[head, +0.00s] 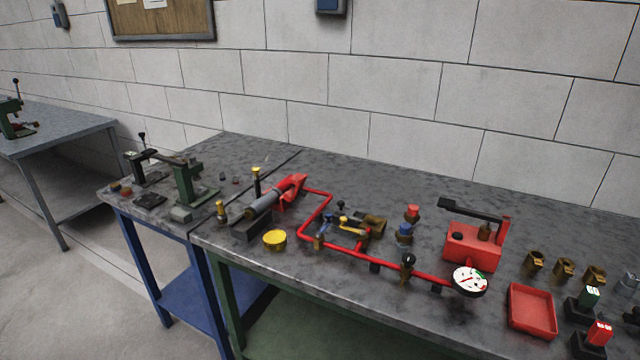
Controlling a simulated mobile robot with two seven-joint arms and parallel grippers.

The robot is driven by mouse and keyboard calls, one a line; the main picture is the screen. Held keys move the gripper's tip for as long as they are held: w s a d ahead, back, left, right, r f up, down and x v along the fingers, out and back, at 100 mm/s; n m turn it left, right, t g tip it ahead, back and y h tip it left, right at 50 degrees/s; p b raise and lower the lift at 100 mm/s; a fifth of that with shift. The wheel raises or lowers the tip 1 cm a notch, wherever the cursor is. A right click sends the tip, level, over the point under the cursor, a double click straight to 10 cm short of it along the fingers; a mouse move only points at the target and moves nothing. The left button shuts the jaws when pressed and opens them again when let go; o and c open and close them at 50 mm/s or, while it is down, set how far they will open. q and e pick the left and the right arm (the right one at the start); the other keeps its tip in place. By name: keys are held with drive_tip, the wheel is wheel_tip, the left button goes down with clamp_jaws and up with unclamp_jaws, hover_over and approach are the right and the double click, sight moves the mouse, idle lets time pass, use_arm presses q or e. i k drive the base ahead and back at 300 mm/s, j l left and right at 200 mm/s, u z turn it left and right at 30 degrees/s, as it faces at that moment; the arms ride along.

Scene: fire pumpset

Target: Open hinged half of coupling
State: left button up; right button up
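A red pipe assembly (345,256) lies along the workbench (390,330). A brass fitting (375,226) sits on its middle branch, next to yellow (352,231) and blue (326,222) parts. A grey cylinder with a red end (264,204) lies at the pipe's left end. I cannot tell which of these parts is the coupling, or whether a hinged half stands open or closed; the parts are too small. Neither of my grippers is in view.
A round gauge (470,281), a red pump box with a black lever (473,247) and a red tray (531,310) stand at the right. Several brass fittings (564,267) are beyond the tray. A yellow round piece (275,239) is near the front edge.

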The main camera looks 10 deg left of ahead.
sight(299, 180)
drive_tip(key=i+j+z, duration=0.1)
drive_tip(key=j+z, duration=0.35)
drive_tip(key=j, duration=0.25)
drive_tip(key=j+z, duration=0.45)
drive_tip(key=j, duration=0.25)
